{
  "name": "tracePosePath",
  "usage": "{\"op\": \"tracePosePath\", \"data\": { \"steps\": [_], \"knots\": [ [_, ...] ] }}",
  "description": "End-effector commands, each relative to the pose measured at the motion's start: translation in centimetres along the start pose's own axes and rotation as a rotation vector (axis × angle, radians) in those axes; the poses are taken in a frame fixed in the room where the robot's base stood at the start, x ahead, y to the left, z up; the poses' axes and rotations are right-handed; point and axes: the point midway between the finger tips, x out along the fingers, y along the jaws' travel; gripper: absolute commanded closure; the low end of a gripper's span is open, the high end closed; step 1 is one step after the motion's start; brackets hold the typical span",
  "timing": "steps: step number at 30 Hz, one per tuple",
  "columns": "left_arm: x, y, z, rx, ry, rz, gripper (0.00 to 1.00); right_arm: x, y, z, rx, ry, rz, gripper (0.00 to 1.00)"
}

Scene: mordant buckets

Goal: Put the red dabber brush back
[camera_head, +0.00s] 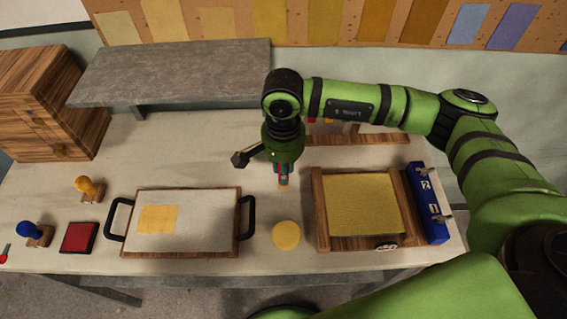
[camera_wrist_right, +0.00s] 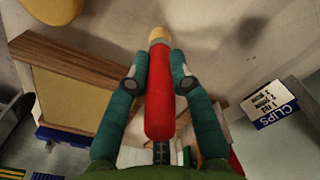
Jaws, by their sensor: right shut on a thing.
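The red dabber brush (camera_wrist_right: 160,100) has a red handle and a tan tip. My right gripper (camera_wrist_right: 158,80) is shut on it, with a teal finger on either side. In the head view my right gripper (camera_head: 283,176) holds the brush (camera_head: 284,187) tip down over the table, left of the wooden frame and beyond a round yellow patch (camera_head: 286,235). A low wooden rack (camera_head: 355,139) stands behind, partly hidden by my right arm; small orange and red bits show near its left end. My left gripper is not in view.
A handled tray (camera_head: 205,233) lies left of centre. Yellow (camera_head: 88,187) and blue (camera_head: 35,232) stamps and a red pad (camera_head: 79,237) are further left. A grey shelf (camera_head: 175,75) stands behind.

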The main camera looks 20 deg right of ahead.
Motion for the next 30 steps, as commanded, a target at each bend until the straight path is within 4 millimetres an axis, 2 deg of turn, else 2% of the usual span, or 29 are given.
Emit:
{"op": "tracePosePath", "data": {
  "steps": [8, 9, 10, 19, 23, 24, 26, 30],
  "knots": [
    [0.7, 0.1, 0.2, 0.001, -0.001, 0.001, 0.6, 0.4, 0.0, 0.0, 0.0, 0.0, -0.001, 1.0],
    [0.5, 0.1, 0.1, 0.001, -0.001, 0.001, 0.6, 0.2, 0.0, 0.0, 0.0, 0.0, -0.001, 0.61],
    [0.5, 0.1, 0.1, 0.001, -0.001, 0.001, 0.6, 0.2, 0.0, 0.0, 0.0, 0.0, -0.001, 0.53],
    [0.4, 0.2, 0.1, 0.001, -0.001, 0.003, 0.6, 0.2, 0.0, 0.0, 0.001, 0.0, 0.0, 0.53],
    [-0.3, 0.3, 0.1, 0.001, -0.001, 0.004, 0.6, -0.4, 0.0, 0.0, 0.001, 0.0, 0.0, 0.53],
    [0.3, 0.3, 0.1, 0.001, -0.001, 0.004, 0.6, -0.5, -0.1, -0.1, 0.0, 0.001, -0.003, 0.53],
    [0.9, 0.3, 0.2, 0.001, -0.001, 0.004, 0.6, -1.3, -0.1, -0.1, 0.0, 0.002, -0.006, 0.53],
    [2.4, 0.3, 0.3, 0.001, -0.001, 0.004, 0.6, -4.2, -0.2, -0.1, -0.001, 0.004, -0.007, 0.53]
  ]
}}
